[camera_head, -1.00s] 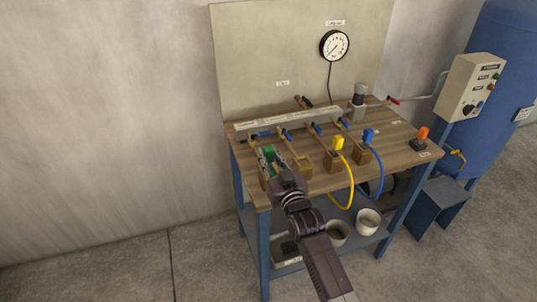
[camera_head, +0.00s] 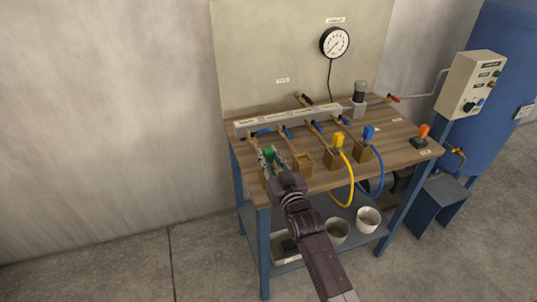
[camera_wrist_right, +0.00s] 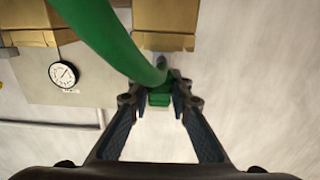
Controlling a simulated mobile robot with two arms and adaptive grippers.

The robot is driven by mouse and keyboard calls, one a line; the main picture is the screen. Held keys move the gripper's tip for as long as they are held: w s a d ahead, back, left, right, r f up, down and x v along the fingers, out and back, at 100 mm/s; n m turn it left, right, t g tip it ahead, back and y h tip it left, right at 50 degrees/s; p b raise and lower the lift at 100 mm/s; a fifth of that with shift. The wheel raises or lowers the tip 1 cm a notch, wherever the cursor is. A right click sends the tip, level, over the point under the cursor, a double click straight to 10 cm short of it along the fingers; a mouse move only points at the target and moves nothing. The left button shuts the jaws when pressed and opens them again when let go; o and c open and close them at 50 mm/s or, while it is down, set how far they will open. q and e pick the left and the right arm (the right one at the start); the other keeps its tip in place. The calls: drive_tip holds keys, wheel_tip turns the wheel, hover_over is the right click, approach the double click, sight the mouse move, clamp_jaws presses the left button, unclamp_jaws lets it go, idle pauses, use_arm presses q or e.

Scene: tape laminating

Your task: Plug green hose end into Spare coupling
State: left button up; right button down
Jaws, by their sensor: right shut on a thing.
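The green hose end (camera_head: 268,154) is at the left front of the workbench, by the wooden holders. My right gripper (camera_head: 270,160) is shut on it. In the right wrist view the green hose (camera_wrist_right: 100,35) curves down from the top left to the green end (camera_wrist_right: 160,98), between the fingertips of my right gripper (camera_wrist_right: 160,90). A grey manifold bar (camera_head: 288,116) with several couplings and blue handles runs along the bench behind the hose end. Its labels are too small to read, so I cannot tell which coupling is Spare. My left gripper is out of view.
A yellow hose end (camera_head: 338,140) and a blue hose end (camera_head: 368,133) stand in wooden holders to the right, hoses hanging over the bench's front edge. An orange switch (camera_head: 423,131) sits at the right corner. A gauge (camera_head: 334,42) hangs on the back panel.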

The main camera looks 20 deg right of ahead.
idle(0.3)
drive_tip(key=c, duration=1.7)
unclamp_jaws()
drive_tip(key=shift+o, duration=0.4)
drive_tip(key=shift+f, duration=0.1)
drive_tip(key=o, duration=0.4)
drive_tip(key=shift+r, duration=0.2)
drive_tip(key=shift+r+p, duration=3.35)
drive_tip(key=shift+p, duration=0.05)
